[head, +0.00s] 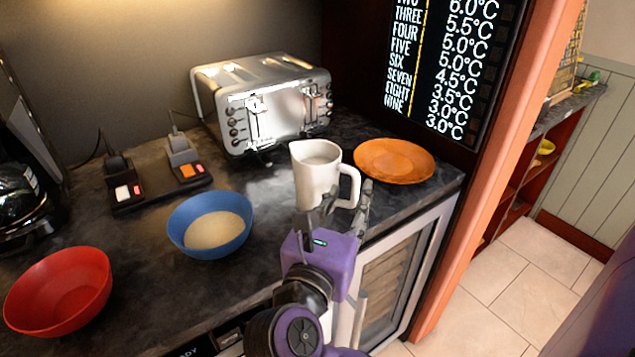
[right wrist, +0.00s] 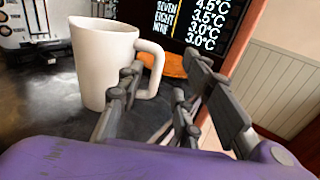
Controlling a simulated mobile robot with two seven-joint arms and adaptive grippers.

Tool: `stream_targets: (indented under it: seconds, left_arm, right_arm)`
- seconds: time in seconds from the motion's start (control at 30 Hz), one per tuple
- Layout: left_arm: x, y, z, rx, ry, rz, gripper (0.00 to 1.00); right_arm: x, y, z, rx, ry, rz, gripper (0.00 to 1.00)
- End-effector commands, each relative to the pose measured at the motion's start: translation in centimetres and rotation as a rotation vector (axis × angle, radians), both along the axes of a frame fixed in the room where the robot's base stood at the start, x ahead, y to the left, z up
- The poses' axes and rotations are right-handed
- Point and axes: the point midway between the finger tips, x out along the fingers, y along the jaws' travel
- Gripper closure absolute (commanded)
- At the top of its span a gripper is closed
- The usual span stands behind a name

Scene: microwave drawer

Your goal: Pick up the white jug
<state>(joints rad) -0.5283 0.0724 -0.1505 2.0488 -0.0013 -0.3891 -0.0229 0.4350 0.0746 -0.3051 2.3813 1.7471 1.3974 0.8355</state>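The white jug (head: 313,172) stands upright on the dark counter in front of the toaster, its handle facing right. It also shows large in the right wrist view (right wrist: 103,62). My right gripper (head: 346,203) is at the handle side of the jug, close to the handle. In the right wrist view the gripper (right wrist: 168,95) has its fingers spread apart, with the handle's outer side close to the left finger. I cannot tell whether that finger touches the handle. My left gripper is not in view.
An orange plate (head: 394,160) lies right of the jug, near the counter's right edge. A silver toaster (head: 265,103) stands behind. A blue bowl (head: 210,224) and a red bowl (head: 58,290) sit to the left. A dark device with switches (head: 161,181) lies behind the blue bowl.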

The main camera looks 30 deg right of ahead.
Motion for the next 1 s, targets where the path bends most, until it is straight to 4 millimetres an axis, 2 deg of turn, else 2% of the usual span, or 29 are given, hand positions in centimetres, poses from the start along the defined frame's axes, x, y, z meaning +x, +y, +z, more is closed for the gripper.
stream_targets:
  seconds: [0.33, 0.63, 0.87, 0.9, 1.0]
  left_arm:
    - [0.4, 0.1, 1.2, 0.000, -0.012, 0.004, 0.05]
    - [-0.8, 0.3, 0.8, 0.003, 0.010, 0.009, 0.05]
    - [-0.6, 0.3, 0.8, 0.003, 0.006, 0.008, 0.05]
    - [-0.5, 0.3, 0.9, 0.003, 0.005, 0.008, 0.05]
    - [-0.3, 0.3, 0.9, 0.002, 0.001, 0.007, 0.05]
  right_arm:
    - [3.1, -3.6, -0.2, -0.007, -0.001, 0.000, 0.67]
    - [3.4, -4.0, -0.4, -0.003, 0.000, 0.001, 0.67]
    - [3.4, -4.0, -0.4, -0.003, 0.000, 0.001, 0.97]
    - [3.4, -4.0, -0.4, -0.003, 0.000, 0.001, 1.00]
    - [3.4, -4.0, -0.4, -0.003, 0.000, 0.001, 1.00]
